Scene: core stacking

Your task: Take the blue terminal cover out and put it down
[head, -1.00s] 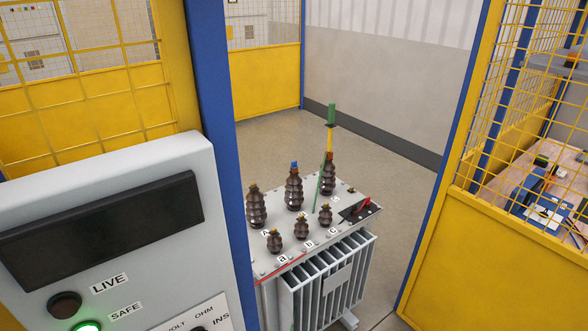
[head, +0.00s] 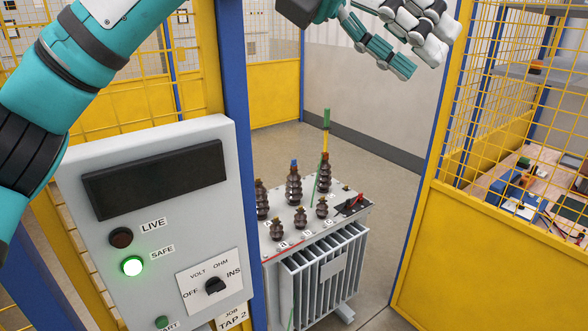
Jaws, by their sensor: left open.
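The blue terminal cover (head: 294,163) is a small blue cap on top of the middle back bushing (head: 293,186) of the grey transformer (head: 325,265). My left gripper (head: 420,58) is at the top of the head view, above and to the right of the transformer. It is open and empty, well apart from the cover. My right gripper is not in the head view.
A green and yellow rod (head: 326,130) stands upright at the right back bushing. A grey control panel (head: 225,235) with a lit green SAFE lamp (head: 132,266) is in front left. Yellow mesh fencing (head: 500,250) flanks the opening. A workbench (head: 540,180) is behind the right mesh.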

